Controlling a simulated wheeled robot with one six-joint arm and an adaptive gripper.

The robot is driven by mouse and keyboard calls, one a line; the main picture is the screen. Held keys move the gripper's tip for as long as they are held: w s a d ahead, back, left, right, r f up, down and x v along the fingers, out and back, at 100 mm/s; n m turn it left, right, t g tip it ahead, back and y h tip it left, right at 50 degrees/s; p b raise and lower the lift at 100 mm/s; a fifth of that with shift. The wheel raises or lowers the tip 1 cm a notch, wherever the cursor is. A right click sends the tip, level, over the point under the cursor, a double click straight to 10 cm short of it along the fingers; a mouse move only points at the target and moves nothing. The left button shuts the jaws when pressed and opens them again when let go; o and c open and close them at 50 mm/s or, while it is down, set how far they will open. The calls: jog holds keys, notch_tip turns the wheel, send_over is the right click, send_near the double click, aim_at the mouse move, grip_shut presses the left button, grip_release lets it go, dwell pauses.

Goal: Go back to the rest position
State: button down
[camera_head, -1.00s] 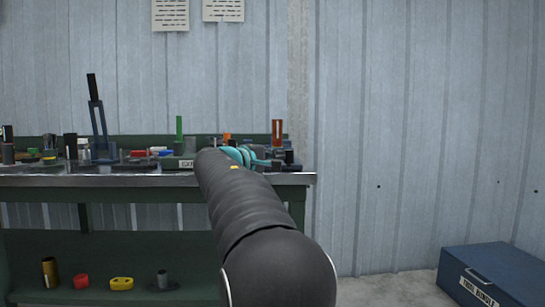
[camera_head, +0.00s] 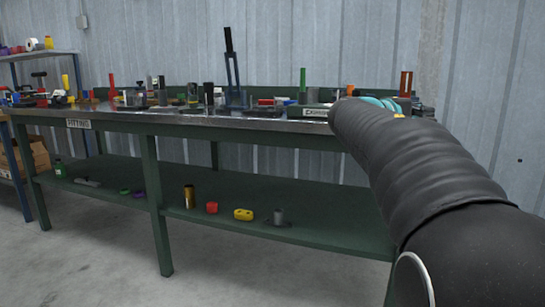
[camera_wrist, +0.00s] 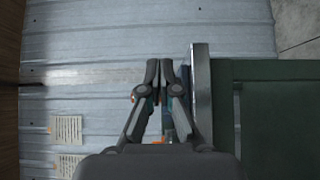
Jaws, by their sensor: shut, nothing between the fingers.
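My gripper (camera_wrist: 160,68) shows in the wrist view with its two fingers close together and nothing held between them. In the camera_head view my dark arm reaches from the lower right corner toward the right end of the green workbench (camera_head: 150,215), labelled FITTING.
A yellow part (camera_head: 243,214) and a red part (camera_head: 212,208) sit on the lower shelf. A rack (camera_head: 22,135) stands at left. The concrete floor (camera_head: 85,265) in front is clear.

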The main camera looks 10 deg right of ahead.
notch_tip(320, 180, down, 13)
jog(key=a+y, duration=0.2)
jog(key=y, duration=0.2)
jog(key=s+a+f+m+y+p, duration=0.1)
jog(key=s+a+f+y+p, duration=0.1)
jog(key=s+a+f+y, duration=0.55)
jog(key=s+a+f+m+y+p, duration=0.1)
jog(key=s+a+f+y+p, duration=0.1)
jog(key=s+a+f, duration=0.45)
jog(key=s+a+f+m+y+p, duration=0.1)
jog(key=s+a+y+p, duration=0.15)
jog(key=a, duration=0.75)
jog(key=s+a+r+t+y+p, duration=0.1)
jog(key=s+a+r+t+p, duration=0.1)
jog(key=s+a, duration=0.5)
jog(key=shift+r+n+y+p, duration=0.35)
jog(key=shift+r+p, duration=0.45)
jog(key=shift+p, duration=0.3)
